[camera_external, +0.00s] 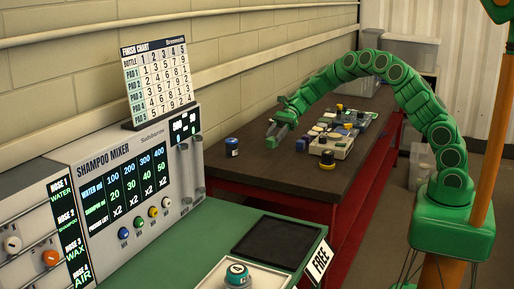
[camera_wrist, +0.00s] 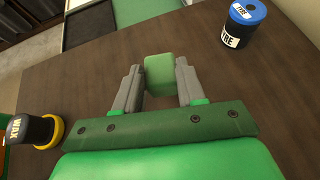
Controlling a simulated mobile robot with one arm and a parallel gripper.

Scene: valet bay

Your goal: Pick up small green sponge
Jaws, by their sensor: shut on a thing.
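The small green sponge (camera_wrist: 160,75) is a light green block between my gripper's grey fingers in the wrist view. My gripper (camera_wrist: 160,82) is shut on it, with one finger on each side. The dark tabletop lies behind the sponge; whether the sponge touches it or is lifted, I cannot tell. In the external view my gripper (camera_external: 277,133) is at the left side of the dark table (camera_external: 245,165), and a small green patch shows at its tip.
A black WAX container with a yellow rim (camera_wrist: 35,131) is at lower left there.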

